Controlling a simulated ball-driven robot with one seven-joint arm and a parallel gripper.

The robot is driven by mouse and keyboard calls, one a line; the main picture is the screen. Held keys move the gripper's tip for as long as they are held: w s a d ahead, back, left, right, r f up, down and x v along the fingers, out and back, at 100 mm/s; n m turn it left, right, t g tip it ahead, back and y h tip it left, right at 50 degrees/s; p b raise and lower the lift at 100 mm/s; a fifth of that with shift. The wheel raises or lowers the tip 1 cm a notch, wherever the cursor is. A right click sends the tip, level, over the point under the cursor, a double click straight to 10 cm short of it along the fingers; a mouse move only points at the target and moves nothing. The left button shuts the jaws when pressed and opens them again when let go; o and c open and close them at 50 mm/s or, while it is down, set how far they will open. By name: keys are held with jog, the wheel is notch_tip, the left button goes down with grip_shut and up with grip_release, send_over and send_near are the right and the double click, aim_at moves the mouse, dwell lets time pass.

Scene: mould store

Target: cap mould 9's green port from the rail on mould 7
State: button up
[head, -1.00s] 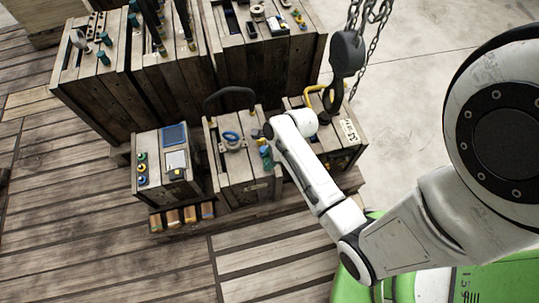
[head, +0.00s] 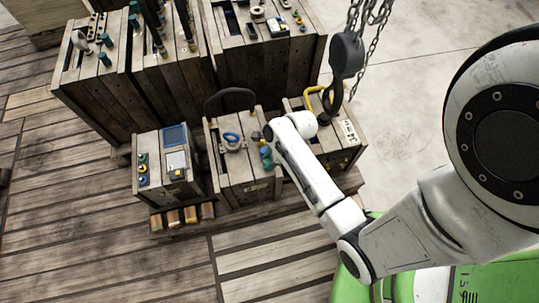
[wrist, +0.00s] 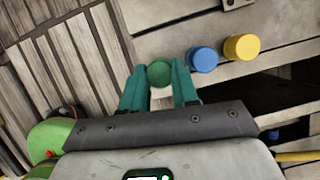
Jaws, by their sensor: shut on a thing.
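In the wrist view my gripper (wrist: 159,70) has its two teal fingers closed on the sides of a green cap (wrist: 159,76). A blue cap (wrist: 203,59) and a yellow cap (wrist: 241,47) stand in line with it to the right, on a wooden mould top. I cannot tell whether the green cap is clear of its seat. In the head view my arm reaches over the middle front mould (head: 235,180), and the fingers are small at its right edge. The left front mould (head: 165,190) has green, blue and yellow ringed ports (head: 142,168). Mould numbers are not readable.
A black hook (head: 346,55) on chains hangs close to my arm, above the right front mould (head: 340,157). Black (head: 228,92) and yellow (head: 310,95) handles rise from moulds. Taller moulds (head: 265,60) stand behind. The plank floor at front left is clear.

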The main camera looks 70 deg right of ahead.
jog(key=shift+f, duration=0.75)
dwell(1.0)
jog(key=o, duration=1.1)
jog(key=shift+r, duration=0.1)
jog(key=p+v, duration=0.3)
jog(key=v, duration=0.7)
jog(key=shift+s+r+p, duration=0.1)
jog(key=shift+r+p, duration=0.2)
